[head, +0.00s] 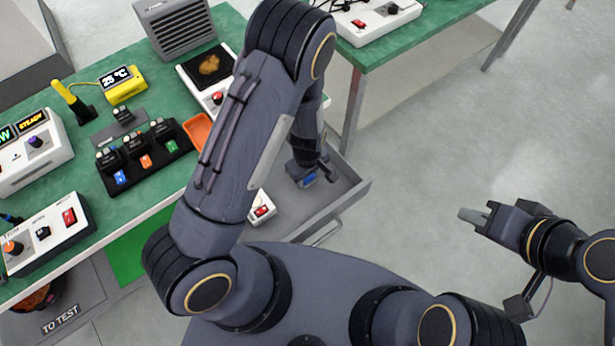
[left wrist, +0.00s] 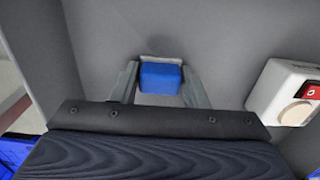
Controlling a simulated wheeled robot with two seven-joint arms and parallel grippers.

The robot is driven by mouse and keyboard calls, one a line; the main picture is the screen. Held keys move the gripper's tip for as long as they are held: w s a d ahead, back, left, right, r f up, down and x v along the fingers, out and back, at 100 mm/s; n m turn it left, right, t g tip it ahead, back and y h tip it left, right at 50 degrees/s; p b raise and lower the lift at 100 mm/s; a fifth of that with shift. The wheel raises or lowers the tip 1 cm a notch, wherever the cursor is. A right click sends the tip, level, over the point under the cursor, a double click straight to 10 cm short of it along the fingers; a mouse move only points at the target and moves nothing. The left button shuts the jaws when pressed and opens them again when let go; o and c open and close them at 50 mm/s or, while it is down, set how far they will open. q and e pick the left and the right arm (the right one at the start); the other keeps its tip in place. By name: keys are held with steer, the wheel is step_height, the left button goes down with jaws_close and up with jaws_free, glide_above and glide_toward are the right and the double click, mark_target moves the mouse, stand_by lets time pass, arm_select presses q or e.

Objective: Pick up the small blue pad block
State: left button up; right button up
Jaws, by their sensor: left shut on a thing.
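The small blue pad block (left wrist: 160,77) is between the two fingers of my left gripper (left wrist: 158,88) in the left wrist view, with a pale strip along its far edge. The gripper is shut on it, inside a grey open drawer. In the head view the blue block (head: 309,179) shows just below my left gripper (head: 311,174), low in the drawer (head: 345,195). I cannot tell whether the block is clear of the drawer floor. My right gripper (head: 474,216) is out over the floor at the right, away from everything; its finger gap is unclear.
A white device with a red switch (head: 262,207) lies in the drawer and also shows in the left wrist view (left wrist: 285,92). The drawer walls stand close around my left gripper. The green bench (head: 75,215) holds several instruments and a black rack (head: 150,172). Open floor lies at right.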

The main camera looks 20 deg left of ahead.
arm_select(q)
steer(key=shift+r, duration=0.15)
steer(key=shift+c, duration=0.4)
steer(key=shift+r, duration=0.25)
step_height(320, 180, up, 2)
steer(key=shift+r, duration=0.25)
steer(key=s+d+r+p, duration=0.1)
steer(key=s+d+r, duration=0.1)
steer(key=s+r, duration=0.7)
steer(key=s, duration=0.4)
steer(key=shift+s+d+r, duration=0.3)
steer(key=shift+s+r, duration=0.1)
